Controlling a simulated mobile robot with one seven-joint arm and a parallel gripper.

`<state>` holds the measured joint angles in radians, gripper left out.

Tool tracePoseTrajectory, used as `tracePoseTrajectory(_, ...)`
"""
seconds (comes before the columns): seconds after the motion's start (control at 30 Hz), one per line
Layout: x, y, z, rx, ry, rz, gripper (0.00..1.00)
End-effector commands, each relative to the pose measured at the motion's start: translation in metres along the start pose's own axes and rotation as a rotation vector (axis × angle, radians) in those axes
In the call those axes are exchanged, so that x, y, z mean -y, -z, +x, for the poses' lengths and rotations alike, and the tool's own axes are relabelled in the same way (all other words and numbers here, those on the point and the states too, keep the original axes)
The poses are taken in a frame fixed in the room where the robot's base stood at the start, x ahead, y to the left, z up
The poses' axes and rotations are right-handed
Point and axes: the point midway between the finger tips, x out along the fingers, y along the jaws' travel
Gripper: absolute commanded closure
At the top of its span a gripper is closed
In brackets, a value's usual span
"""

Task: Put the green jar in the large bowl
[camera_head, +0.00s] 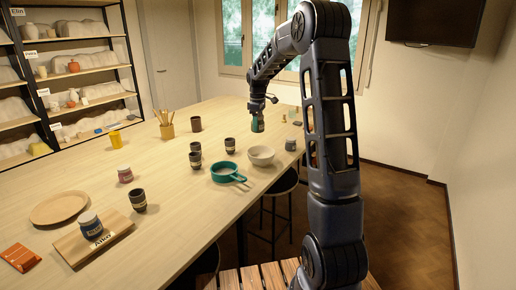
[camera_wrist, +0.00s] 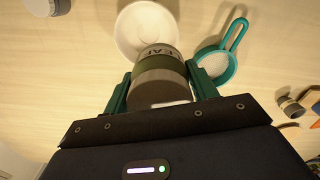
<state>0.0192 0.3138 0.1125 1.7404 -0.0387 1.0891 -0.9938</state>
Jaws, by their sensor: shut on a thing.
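My gripper (camera_wrist: 160,92) is shut on the green jar (camera_wrist: 160,66), which has a pale label band with dark letters, partly readable in the wrist view. In the head view the green jar (camera_head: 257,126) hangs from my gripper (camera_head: 257,112) above the table. A white bowl (camera_head: 261,155) stands on the table, in front of the jar in the head view. In the wrist view the bowl (camera_wrist: 146,22) lies just beyond the jar, partly hidden by it. The jar appears apart from the bowl.
A teal handled pan (camera_head: 226,172) stands beside the bowl; it also shows in the wrist view (camera_wrist: 216,64). A small jar (camera_head: 290,144) stands right of the bowl. A wooden board (camera_head: 92,240) and round plate (camera_head: 59,207) lie at the near left.

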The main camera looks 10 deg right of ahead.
Motion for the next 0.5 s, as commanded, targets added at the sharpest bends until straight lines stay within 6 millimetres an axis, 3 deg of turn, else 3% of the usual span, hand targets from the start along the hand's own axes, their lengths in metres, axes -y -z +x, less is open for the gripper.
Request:
tracePoseTrajectory(0.3, 0.001, 0.0, 0.064, 0.001, 0.002, 0.0, 0.73)
tracePoseTrajectory(0.5, 0.0, 0.0, 0.08, 0.0, 0.0, 0.0, 0.73)
